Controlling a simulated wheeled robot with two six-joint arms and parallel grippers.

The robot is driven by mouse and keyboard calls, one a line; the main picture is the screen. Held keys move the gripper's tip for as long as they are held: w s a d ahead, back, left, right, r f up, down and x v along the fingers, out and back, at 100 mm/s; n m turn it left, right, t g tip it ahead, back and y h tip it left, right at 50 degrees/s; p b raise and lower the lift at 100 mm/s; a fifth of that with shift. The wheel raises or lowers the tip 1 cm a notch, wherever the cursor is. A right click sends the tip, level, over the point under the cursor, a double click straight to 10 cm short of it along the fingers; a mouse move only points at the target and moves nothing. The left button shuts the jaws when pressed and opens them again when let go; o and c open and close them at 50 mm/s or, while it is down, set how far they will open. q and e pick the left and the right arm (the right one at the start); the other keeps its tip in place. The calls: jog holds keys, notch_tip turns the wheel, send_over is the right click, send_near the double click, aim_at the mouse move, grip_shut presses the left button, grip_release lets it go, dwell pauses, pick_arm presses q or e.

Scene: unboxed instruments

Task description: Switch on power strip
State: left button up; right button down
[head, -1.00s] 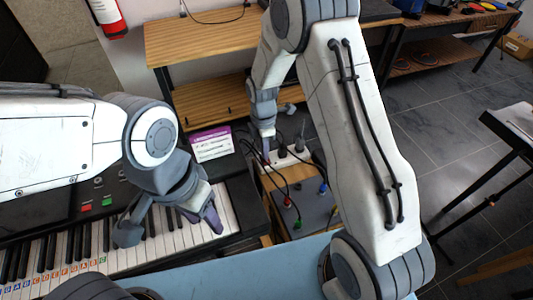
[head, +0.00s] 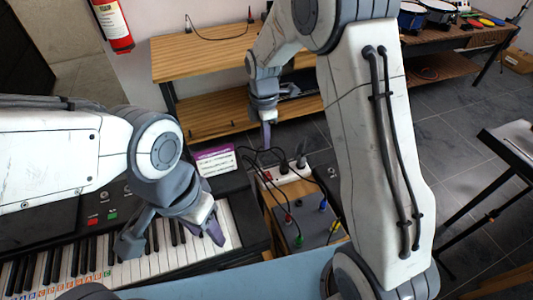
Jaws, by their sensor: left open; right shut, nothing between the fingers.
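The white power strip (head: 297,173) lies by the wooden stand behind the keyboard, with black plugs and cables in it. A small red spot, perhaps its switch, shows at its left end; its position is too small to tell. My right gripper (head: 266,146) is shut and empty, pointing down, just behind and above the strip's left end, apart from it in the picture. My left gripper (head: 170,241) is open and empty over the keyboard's keys, far from the strip.
The keyboard (head: 235,225) fills the lower left. A purple and white box (head: 215,160) stands left of the strip. A grey box with coloured plugs (head: 312,222) is in front of it, with loose cables between. A wooden shelf (head: 205,120) stands behind.

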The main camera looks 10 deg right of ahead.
aim_at(269, 178)
notch_tip(269, 178, up, 2)
jog(key=shift+w+r, duration=0.1)
dwell(0.4)
jog(key=shift+s+r+g+p, duration=0.1)
jog(key=shift+s+g+p, duration=0.3)
jog(key=shift+s+p, duration=0.3)
jog(key=shift+w, duration=0.1)
jog(key=f+p, duration=0.1)
jog(key=f, duration=0.3)
jog(key=s+f, duration=0.1)
jog(key=f, duration=0.4)
jog(key=f+p, duration=0.1)
jog(key=f, duration=0.4)
jog(key=shift+s+d+p, duration=0.15)
jog(key=shift+s+p, duration=0.2)
